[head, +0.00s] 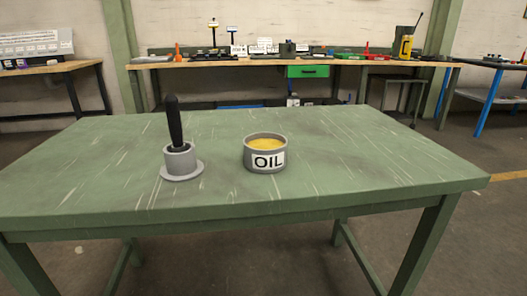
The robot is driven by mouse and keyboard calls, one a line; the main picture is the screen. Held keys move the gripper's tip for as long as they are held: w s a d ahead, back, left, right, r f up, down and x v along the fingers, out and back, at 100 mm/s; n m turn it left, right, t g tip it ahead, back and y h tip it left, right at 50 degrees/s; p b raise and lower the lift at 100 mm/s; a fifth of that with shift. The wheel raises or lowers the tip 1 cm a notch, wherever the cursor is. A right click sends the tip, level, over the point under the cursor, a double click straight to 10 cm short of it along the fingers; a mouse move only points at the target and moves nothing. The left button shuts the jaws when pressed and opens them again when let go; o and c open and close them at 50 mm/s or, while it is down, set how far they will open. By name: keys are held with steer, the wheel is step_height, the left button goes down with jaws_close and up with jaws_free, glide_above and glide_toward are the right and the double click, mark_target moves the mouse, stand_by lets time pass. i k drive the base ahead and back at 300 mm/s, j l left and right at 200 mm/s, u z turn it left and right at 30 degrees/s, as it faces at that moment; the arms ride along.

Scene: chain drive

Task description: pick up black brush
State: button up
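The black brush (175,121) stands nearly upright in a grey round holder (181,163) on the green table. Its dark handle sticks up out of the holder, and its lower end is hidden inside. The holder has a wide flat base. My gripper is not in view.
A grey pot marked OIL (265,160), with yellow contents, stands to the right of the holder with a gap between them. The rest of the green table (380,165) is bare. Workbenches (230,63) with tools and small items stand behind along the wall.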

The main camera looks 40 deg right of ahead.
mark_target(170, 101)
steer(key=i+j+z, duration=0.15)
steer(key=i, duration=0.25)
steer(key=i+j+z, duration=0.2)
steer(key=i, duration=0.2)
steer(key=j+z, duration=0.45)
steer(key=j, duration=0.7)
steer(key=k, duration=0.05)
